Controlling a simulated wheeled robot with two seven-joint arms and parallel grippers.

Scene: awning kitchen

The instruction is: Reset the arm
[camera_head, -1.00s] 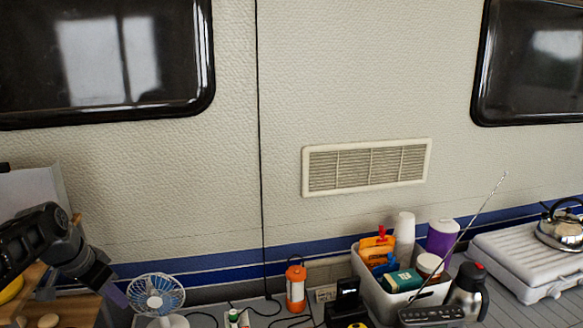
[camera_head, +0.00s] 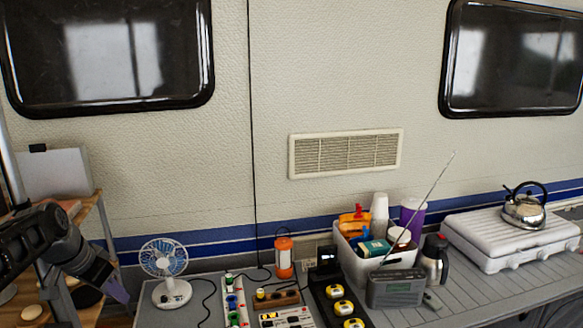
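My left gripper (camera_head: 116,288) comes in from the left edge on a dark arm. It hangs in front of the wooden shelf, to the left of the table. Its fingertips point down and to the right, and nothing shows held in it. The angle does not show whether its fingers are apart or together. My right arm and gripper are not in the picture.
A small fan (camera_head: 165,272) stands on the grey table (camera_head: 455,302), just right of my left gripper. The wooden shelf (camera_head: 88,212) is behind the arm. A radio (camera_head: 396,289), a white bin (camera_head: 350,262), a flask (camera_head: 434,258) and a kettle (camera_head: 523,208) stand farther right.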

